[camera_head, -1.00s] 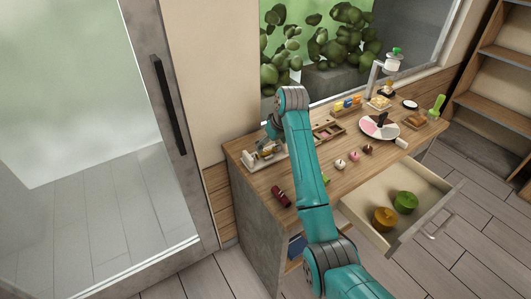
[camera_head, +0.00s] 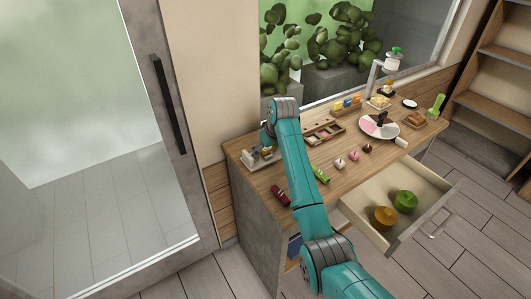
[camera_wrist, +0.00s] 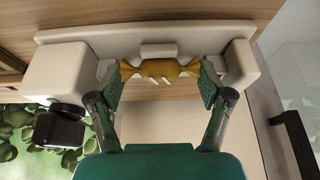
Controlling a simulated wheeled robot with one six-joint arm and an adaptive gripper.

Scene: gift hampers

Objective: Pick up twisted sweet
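The twisted sweet (camera_wrist: 160,69) is golden brown with pale stripes and flared ends. In the wrist view it lies crosswise between the fingertips of my gripper (camera_wrist: 161,80). The fingers are wide apart, one at each end of the sweet, very close to it; I cannot tell whether they touch it. Behind the sweet is a pale stand (camera_wrist: 100,41) with a block at each end. In the head view, my gripper (camera_head: 266,146) is low over this stand (camera_head: 262,162) at the table's left back corner, and the sweet is hard to make out there.
A dark red roll (camera_head: 281,196) and a green item (camera_head: 320,174) lie on the table (camera_head: 305,190) near my arm. A compartment tray (camera_head: 324,132), small sweets (camera_head: 341,163) and a round plate (camera_head: 391,131) stand to the right. An open drawer (camera_head: 360,224) juts out in front.

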